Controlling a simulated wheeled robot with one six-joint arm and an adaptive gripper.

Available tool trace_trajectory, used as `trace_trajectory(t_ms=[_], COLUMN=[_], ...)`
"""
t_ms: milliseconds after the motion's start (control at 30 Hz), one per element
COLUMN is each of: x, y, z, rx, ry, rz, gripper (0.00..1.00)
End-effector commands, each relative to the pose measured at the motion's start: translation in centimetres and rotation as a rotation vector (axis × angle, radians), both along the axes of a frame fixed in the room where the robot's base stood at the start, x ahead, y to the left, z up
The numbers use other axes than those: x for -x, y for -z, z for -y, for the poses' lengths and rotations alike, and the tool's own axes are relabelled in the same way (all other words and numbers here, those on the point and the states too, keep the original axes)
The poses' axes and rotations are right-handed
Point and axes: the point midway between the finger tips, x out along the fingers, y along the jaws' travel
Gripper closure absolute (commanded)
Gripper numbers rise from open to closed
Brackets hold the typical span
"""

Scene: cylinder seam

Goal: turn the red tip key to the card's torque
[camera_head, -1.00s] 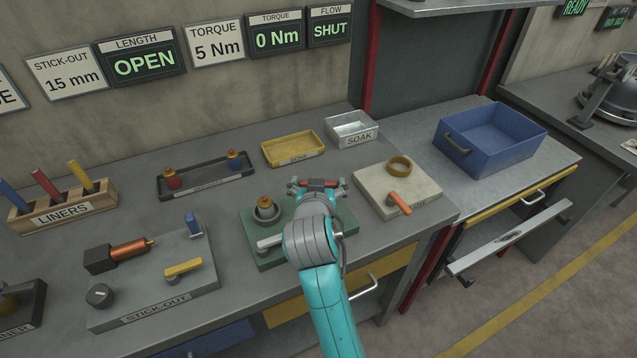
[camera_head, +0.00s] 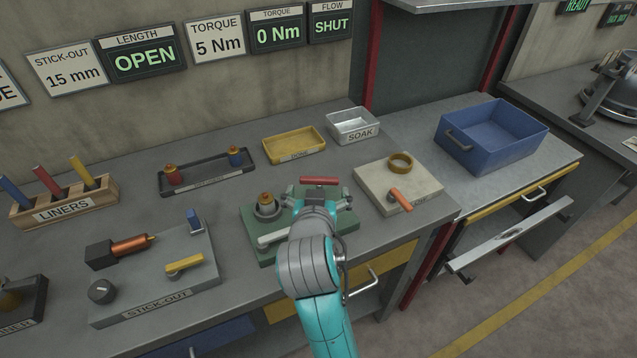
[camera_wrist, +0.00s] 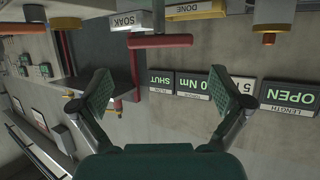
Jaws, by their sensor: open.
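The red key handle (camera_head: 319,181), a short horizontal bar, shows just beyond my gripper (camera_head: 318,197). It also shows in the upside-down wrist view as a red bar (camera_wrist: 160,41), ahead of the fingers and apart from them. My gripper (camera_wrist: 165,90) is open and empty, its two green pads spread wide. The green fixture (camera_head: 252,225) carries a brass-topped piece (camera_head: 266,203) in a grey collar and a pale lever (camera_head: 270,240). My arm hides part of the fixture. The torque card (camera_head: 216,37) reads 5 Nm; the torque display (camera_head: 277,36) reads 0 Nm.
A pale block (camera_head: 425,194) with an orange handle and a brass ring stands to the right. Behind are the yellow tray (camera_head: 294,154) and the SOAK tray (camera_head: 359,136). The stick-out fixture (camera_head: 160,290) is at left. The flow display (camera_head: 330,28) reads SHUT.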

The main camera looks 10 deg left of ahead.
Motion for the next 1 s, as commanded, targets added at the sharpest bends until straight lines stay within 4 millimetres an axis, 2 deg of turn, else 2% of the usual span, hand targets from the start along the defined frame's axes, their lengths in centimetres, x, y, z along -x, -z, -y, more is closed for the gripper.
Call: trace_trajectory(t_ms=[100, 333, 1000], x=[2.1, 4.5, 5.0], y=[-0.9, -1.9, -2.1], z=[0.1, 0.4, 0.5], rx=[0.000, 0.000, 0.000], ry=[-0.002, -0.001, 0.000], rz=[0.002, 0.001, 0.000], gripper=[0.00, 0.00, 0.00])
